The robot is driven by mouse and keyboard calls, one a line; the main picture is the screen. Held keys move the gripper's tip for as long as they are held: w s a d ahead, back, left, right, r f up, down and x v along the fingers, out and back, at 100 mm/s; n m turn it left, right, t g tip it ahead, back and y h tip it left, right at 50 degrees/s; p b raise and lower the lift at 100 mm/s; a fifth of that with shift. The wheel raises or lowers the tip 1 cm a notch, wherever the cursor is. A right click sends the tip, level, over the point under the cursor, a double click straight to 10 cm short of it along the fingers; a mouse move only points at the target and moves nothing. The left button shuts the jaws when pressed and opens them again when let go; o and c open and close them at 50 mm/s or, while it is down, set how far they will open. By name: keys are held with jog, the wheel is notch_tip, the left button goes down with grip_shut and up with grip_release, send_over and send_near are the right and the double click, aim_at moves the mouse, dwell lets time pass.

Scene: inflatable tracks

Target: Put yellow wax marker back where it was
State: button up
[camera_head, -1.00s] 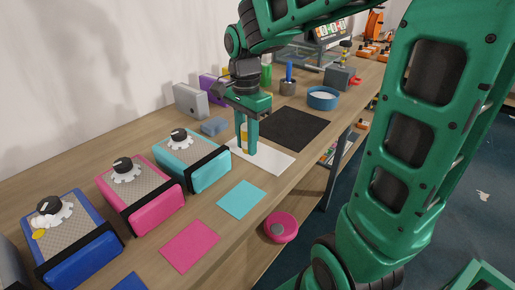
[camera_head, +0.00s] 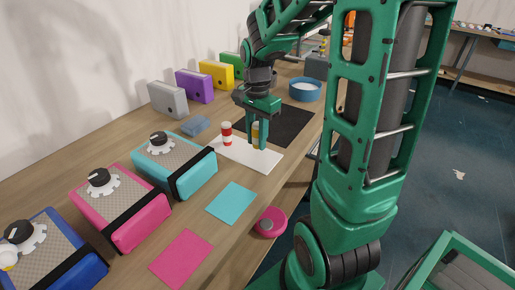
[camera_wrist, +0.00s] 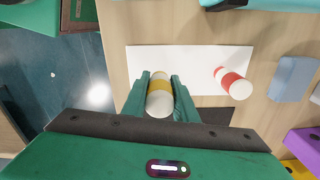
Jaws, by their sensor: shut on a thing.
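The yellow wax marker, a white cylinder with a yellow band, (camera_wrist: 160,97) is between the two fingers of my gripper (camera_wrist: 160,100) in the wrist view. My gripper is shut on it. In the head view the yellow marker (camera_head: 255,134) shows upright between the fingers, over the white sheet (camera_head: 232,153); I cannot tell whether its base touches the sheet. A second marker, white with a red band, (camera_head: 227,133) stands on the same sheet to the left of my gripper. It also shows in the wrist view (camera_wrist: 232,80).
A black mat (camera_head: 290,123) lies behind the sheet. Turquoise (camera_head: 175,163), pink (camera_head: 120,205) and blue (camera_head: 55,255) cases line the bench at left. A blue sponge-like block (camera_head: 195,126) and a blue bowl (camera_head: 305,90) stand farther back. The bench's front edge is close to the sheet.

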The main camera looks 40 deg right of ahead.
jog(key=shift+d+f, duration=0.4)
jog(key=shift+d, duration=0.05)
jog(key=shift+f, duration=1.85)
jog(key=shift+f, duration=0.1)
jog(key=o, duration=1)
jog(key=shift+o, duration=0.2)
